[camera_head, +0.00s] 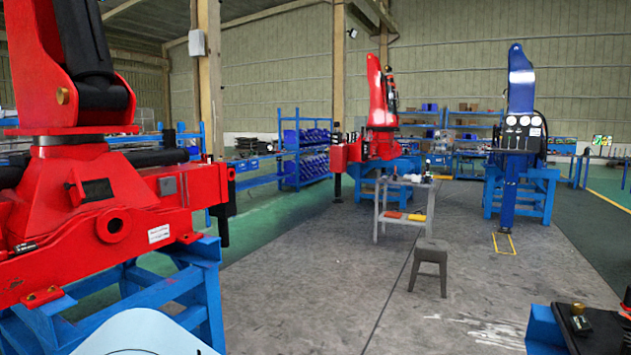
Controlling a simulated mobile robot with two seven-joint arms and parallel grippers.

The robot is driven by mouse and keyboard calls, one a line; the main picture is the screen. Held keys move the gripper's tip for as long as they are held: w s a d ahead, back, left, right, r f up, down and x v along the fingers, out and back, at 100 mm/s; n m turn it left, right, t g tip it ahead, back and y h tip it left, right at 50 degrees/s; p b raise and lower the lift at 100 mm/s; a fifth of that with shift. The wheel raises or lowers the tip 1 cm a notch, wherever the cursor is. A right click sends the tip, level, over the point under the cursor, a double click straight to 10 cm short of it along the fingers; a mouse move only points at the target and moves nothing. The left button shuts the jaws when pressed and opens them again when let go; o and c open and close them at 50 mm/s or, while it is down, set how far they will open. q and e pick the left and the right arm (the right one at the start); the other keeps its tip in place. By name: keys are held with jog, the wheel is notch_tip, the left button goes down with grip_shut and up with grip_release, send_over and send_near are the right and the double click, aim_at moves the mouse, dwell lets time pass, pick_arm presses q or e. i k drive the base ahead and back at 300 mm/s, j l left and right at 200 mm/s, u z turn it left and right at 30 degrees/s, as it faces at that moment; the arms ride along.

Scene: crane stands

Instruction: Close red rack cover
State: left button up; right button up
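No part that I can clearly make out as a red rack cover shows. A large red crane (110,215) fills the left side close by, on a blue stand (205,290). Its long red housing reaches right, with a small grey plate and a white label on its side. A second red crane (380,115) stands farther off near the middle on another blue stand (375,185), with a red box-like part (340,156) at its left end. Whether any cover there is open or closed cannot be told. Neither of my grippers is in view.
A grey cart (403,205) with small items and a dark stool (430,262) stand mid-floor. A blue crane (519,130) stands at the right. Black equipment on a blue support (560,325) fills the lower right corner. The grey floor (330,290) between is clear.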

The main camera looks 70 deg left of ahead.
aim_at(73, 184)
jog(key=u, duration=3.65)
jog(key=l, duration=0.55)
jog(key=k+l, duration=0.15)
